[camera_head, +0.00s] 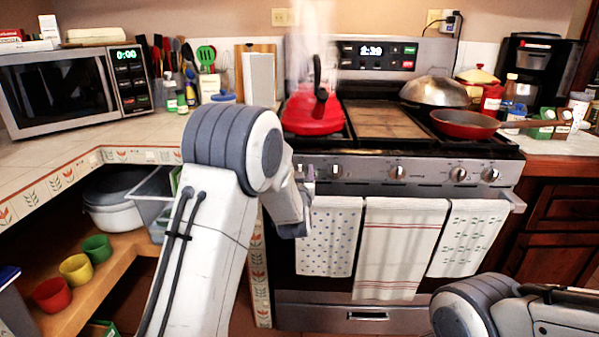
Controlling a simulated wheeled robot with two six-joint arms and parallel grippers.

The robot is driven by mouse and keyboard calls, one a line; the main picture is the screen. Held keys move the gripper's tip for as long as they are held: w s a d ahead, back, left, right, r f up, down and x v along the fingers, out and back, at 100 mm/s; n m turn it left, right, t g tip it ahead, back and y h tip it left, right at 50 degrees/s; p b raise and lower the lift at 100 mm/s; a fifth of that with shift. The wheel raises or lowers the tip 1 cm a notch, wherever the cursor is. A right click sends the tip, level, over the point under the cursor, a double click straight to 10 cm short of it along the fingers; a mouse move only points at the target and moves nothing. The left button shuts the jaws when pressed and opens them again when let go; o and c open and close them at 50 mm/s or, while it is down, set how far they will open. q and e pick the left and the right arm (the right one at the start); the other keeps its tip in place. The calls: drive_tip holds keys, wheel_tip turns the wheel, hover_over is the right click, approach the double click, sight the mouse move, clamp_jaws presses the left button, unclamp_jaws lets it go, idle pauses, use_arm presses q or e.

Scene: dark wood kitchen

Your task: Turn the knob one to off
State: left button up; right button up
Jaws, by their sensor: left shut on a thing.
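The stove (430,185) has a front panel with a row of silver knobs. My left gripper (309,177) is at the left end of this panel, shut on the leftmost knob, which is mostly hidden behind my gripper and wrist. The exact angle of that knob cannot be told. To its right are another knob (335,171) beside my fingers, a middle knob (397,171) and two knobs further right (458,174). A red kettle (313,113) stands on the left rear of the stove with steam above it. My right gripper is out of the picture; only my right arm shows at bottom right.
Three towels (400,245) hang from the oven handle below the knobs. A red pan (465,125) and a domed lid (435,91) sit on the right of the stovetop. A tiled counter (90,150) with a microwave (75,88) lies left. Open shelves with bowls are below.

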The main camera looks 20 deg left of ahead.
use_arm(q)
drive_tip(key=shift+f, duration=0.2)
idle(0.3)
drive_tip(key=o, duration=1.3)
drive_tip(key=shift+r, duration=0.1)
drive_tip(key=shift+o, duration=0.2)
drive_tip(key=v, duration=1)
drive_tip(key=shift+s, duration=0.3)
drive_tip(key=shift+d, duration=0.1)
